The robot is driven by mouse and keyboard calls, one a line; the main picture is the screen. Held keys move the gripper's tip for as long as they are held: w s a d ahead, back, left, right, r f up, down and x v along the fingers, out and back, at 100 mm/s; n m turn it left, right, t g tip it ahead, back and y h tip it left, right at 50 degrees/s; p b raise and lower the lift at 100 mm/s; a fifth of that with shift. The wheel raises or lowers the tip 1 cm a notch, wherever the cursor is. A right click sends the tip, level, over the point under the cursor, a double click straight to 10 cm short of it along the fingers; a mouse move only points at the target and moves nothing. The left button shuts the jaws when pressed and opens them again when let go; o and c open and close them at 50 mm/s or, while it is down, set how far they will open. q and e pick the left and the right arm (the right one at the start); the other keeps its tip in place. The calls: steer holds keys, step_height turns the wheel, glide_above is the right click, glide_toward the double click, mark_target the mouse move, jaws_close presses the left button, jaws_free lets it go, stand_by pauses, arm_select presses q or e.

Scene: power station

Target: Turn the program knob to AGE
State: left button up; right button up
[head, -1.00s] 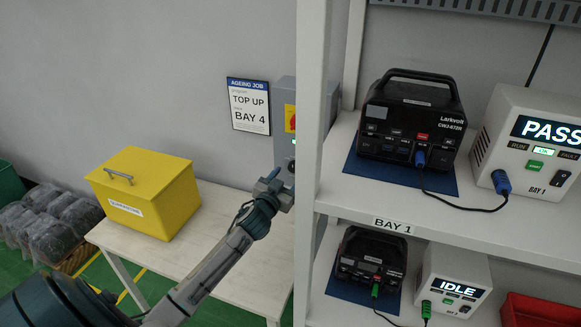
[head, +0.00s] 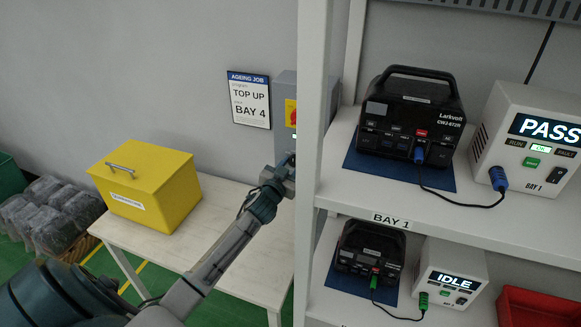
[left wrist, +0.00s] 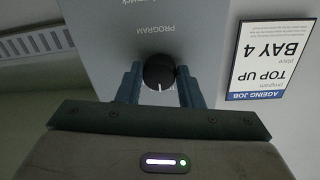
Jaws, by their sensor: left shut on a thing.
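The program knob (left wrist: 159,72) is a round black knob with a white pointer line, on the face of a grey box (left wrist: 125,30). The word PROGRAM shows upside down beside it in the left wrist view. The pointer line points toward the bottom of that picture; no AGE mark can be made out. My left gripper (left wrist: 158,78) is shut on the knob, one finger on each side. In the head view, the left gripper (head: 283,176) is at the grey box (head: 284,92), behind the shelf post, and the knob cannot be made out. My right gripper is not in view.
A job sign (head: 249,101) on the wall reads TOP UP, BAY 4. A white shelf post (head: 310,150) stands close to the right of my left gripper. A yellow lidded box (head: 150,190) sits on the table (head: 235,255). Shelves with black devices (head: 412,120) are at right.

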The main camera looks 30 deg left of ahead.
arm_select(q)
steer(key=shift+f+n+b, duration=0.2)
steer(key=shift+n+b, duration=0.1)
steer(key=shift+b, duration=0.45)
steer(key=n+b, duration=0.7)
steer(key=b, duration=0.2)
steer(key=shift+d+b, duration=0.15)
steer(key=shift+b, duration=0.25)
steer(key=shift+n+b, duration=0.8)
steer(key=shift+n, duration=0.1)
steer(key=shift+r+n+b, duration=0.15)
steer(key=shift+n+b, duration=0.15)
steer(key=shift+n, duration=0.1)
steer(key=o, duration=0.9)
steer(key=shift+o, duration=0.4)
